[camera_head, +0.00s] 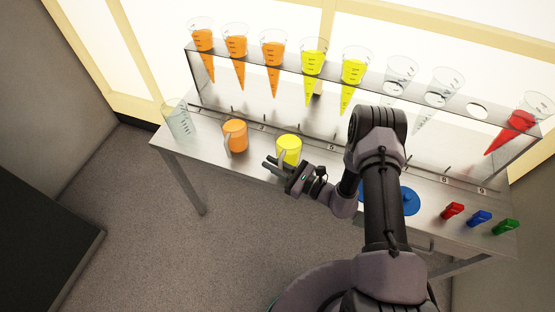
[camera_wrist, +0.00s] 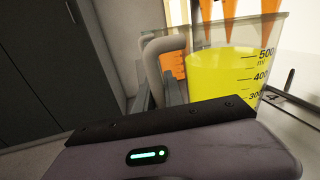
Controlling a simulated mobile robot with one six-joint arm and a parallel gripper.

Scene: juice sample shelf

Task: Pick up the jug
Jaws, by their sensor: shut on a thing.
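A clear jug with yellow liquid (camera_head: 290,146) is at the front edge of the metal table. In the wrist view the jug (camera_wrist: 232,75) fills the right half, upright, with volume marks and a pale handle (camera_wrist: 151,57) on its left side. My gripper (camera_head: 272,164) is shut on the jug's handle, at the near left side of the jug. In the wrist view the gripper's fingers (camera_wrist: 160,93) are partly hidden behind its dark body. I cannot tell whether the jug's base touches the table.
A jug with orange liquid (camera_head: 236,136) and an empty clear jug (camera_head: 178,122) stand to the left. Behind, a rack (camera_head: 290,84) holds cones of orange, yellow and red liquid, some empty. A blue round thing (camera_head: 410,201) and small red, blue and green blocks (camera_head: 479,218) lie to the right.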

